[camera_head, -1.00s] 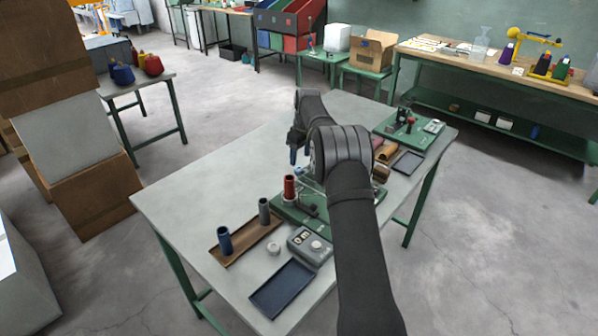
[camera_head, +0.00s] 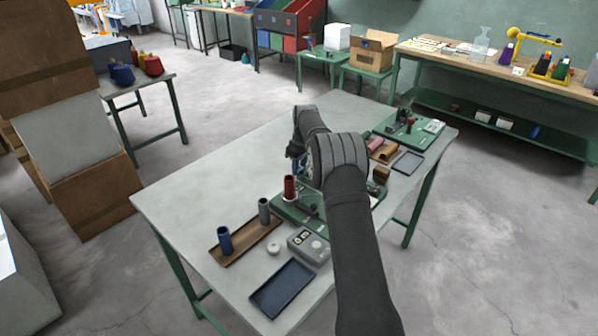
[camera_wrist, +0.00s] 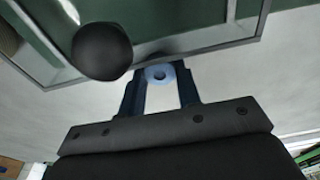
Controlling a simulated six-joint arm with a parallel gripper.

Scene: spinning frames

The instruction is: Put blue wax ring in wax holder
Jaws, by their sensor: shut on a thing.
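In the wrist view, my gripper (camera_wrist: 160,86) is shut on a pale blue wax ring (camera_wrist: 158,69) with a dark hole in its middle. The ring sits between the two dark blue fingers near their tips. In the head view, my gripper (camera_head: 297,150) hangs over the table behind the red spool of the near green machine (camera_head: 290,205); the ring cannot be made out there. A black ball knob (camera_wrist: 102,51) is close to the left finger in the wrist view. I cannot tell which part is the wax holder; my arm hides some of the near machine.
A brown tray (camera_head: 222,259) with blue and grey spools, a white disc (camera_head: 274,249), a grey control box (camera_head: 309,244) and a dark blue tray (camera_head: 283,288) lie in front. A second green machine (camera_head: 405,129) stands farther right. The table's back left is clear.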

